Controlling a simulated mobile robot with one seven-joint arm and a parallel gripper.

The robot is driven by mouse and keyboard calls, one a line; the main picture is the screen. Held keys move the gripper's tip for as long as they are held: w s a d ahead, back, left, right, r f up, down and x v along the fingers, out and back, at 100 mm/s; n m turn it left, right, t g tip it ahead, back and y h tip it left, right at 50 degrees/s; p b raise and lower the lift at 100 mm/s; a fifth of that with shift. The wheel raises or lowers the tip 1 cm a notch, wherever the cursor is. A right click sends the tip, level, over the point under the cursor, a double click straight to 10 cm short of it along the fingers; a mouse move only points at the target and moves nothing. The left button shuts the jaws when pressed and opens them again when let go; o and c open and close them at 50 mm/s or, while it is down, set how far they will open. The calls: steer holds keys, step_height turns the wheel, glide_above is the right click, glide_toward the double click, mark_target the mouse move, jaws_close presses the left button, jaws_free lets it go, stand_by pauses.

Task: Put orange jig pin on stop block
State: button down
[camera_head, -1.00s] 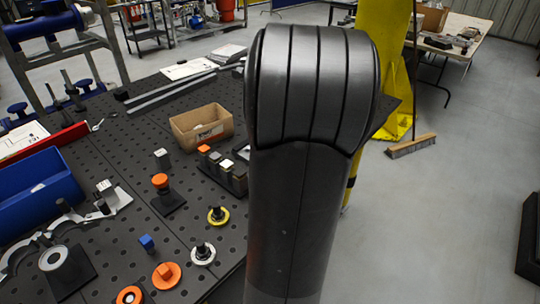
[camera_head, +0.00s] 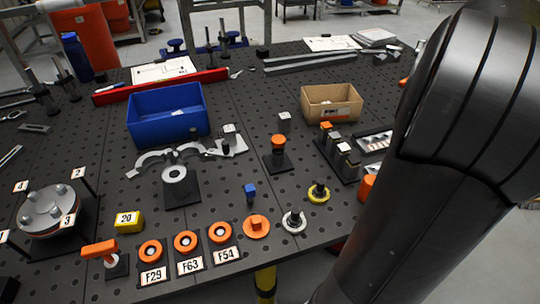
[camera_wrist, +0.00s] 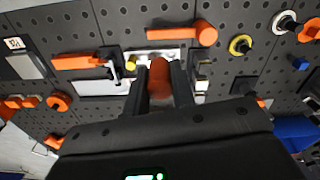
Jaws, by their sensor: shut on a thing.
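In the wrist view, my gripper (camera_wrist: 160,88) is shut on an orange jig pin (camera_wrist: 160,76), its outline blurred between the two dark fingers. The pin is in front of a silver plate (camera_wrist: 143,55) and a perforated black table; I cannot tell whether it touches anything. In the head view my gripper and the held pin are out of sight, with my arm filling the right side. I cannot tell for sure which part is the stop block; small blocks with grey and orange tops (camera_head: 344,147) stand in a row left of my arm.
An orange cylinder (camera_head: 367,187) sits beside my arm. Yellow-ringed (camera_head: 318,192) and white-ringed (camera_head: 294,221) knobs stand nearby, left of it. A cardboard box (camera_head: 331,103) and a blue bin (camera_head: 167,112) stand farther back. Orange rings with labels (camera_head: 186,242) line the front edge.

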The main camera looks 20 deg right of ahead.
steer(key=w+a+n, duration=0.5)
steer(key=w+a, duration=1.2)
steer(key=w, duration=0.4)
steer(key=w+a+r+n, duration=0.15)
steer(key=w+a, duration=0.35)
steer(key=a, duration=0.8)
steer(key=w+a+n, duration=0.3)
steer(key=w+a, duration=0.1)
steer(key=a, duration=0.9)
steer(key=a+n, duration=0.3)
steer(key=a, duration=1.3)
steer(key=n, duration=0.5)
glide_above(1, 290)
steer(key=w+a, duration=0.1)
steer(key=a, duration=0.1)
steer(key=f, duration=1.3)
steer(key=shift+w+d+f, duration=0.1)
steer(key=shift+d+f, duration=0.1)
steer(key=shift+f, duration=2.1)
